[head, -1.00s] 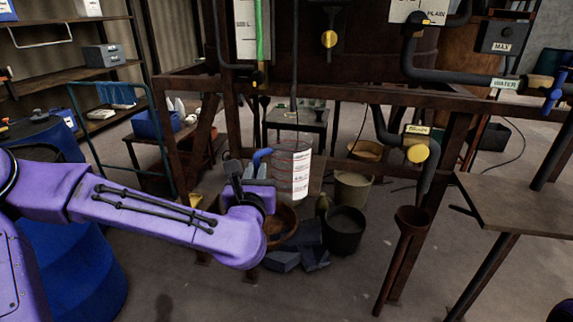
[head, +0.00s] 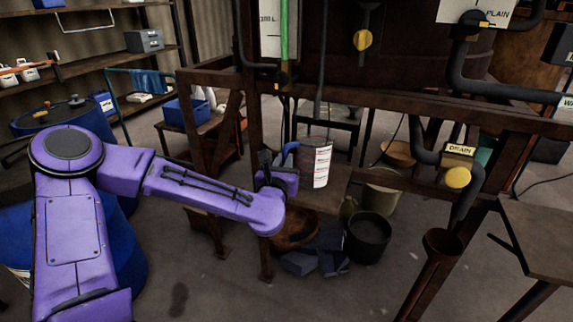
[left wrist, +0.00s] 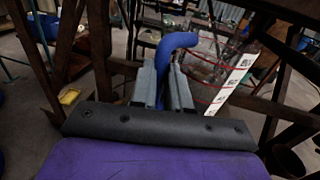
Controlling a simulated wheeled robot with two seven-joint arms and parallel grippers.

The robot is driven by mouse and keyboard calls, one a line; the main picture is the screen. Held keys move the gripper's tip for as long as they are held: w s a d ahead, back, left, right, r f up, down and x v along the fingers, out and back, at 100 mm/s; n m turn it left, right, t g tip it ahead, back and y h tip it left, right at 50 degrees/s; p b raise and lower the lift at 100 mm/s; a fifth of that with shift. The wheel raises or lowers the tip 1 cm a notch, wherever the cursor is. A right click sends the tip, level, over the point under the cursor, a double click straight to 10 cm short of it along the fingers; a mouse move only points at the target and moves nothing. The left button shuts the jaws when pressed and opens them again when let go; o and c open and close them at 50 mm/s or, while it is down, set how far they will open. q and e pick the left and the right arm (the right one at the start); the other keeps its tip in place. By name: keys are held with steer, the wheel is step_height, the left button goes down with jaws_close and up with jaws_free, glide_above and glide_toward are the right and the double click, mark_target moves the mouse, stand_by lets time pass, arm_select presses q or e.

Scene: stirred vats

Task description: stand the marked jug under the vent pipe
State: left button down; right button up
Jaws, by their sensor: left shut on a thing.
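The marked jug (head: 321,165) is a clear cylinder with red lines and white label strips, and looks upright. Its blue handle (head: 289,149) is on its left side. My left gripper (head: 276,172) is shut on that handle. In the left wrist view the fingers (left wrist: 163,88) close around the blue handle (left wrist: 178,42), and the jug (left wrist: 222,85) is beyond to the right. A thin dark pipe (head: 319,70), perhaps the vent pipe, comes down just above the jug; its lower end is unclear. I cannot tell whether the jug touches the brown board (head: 331,199) below. My right gripper is out of view.
A rusty frame's crossbeam (head: 400,106) passes just above the jug, and its post (head: 256,120) stands left. A dark bucket (head: 368,240), a brown bowl (head: 293,232) and grey blocks (head: 318,262) lie below. A drain pipe with a yellow valve (head: 458,177) hangs right. Front floor is clear.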

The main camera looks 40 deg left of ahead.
arm_select(q)
steer(key=shift+a+f, duration=0.1)
steer(key=c, duration=1.1)
jaws_free()
steer(key=shift+s, duration=0.1)
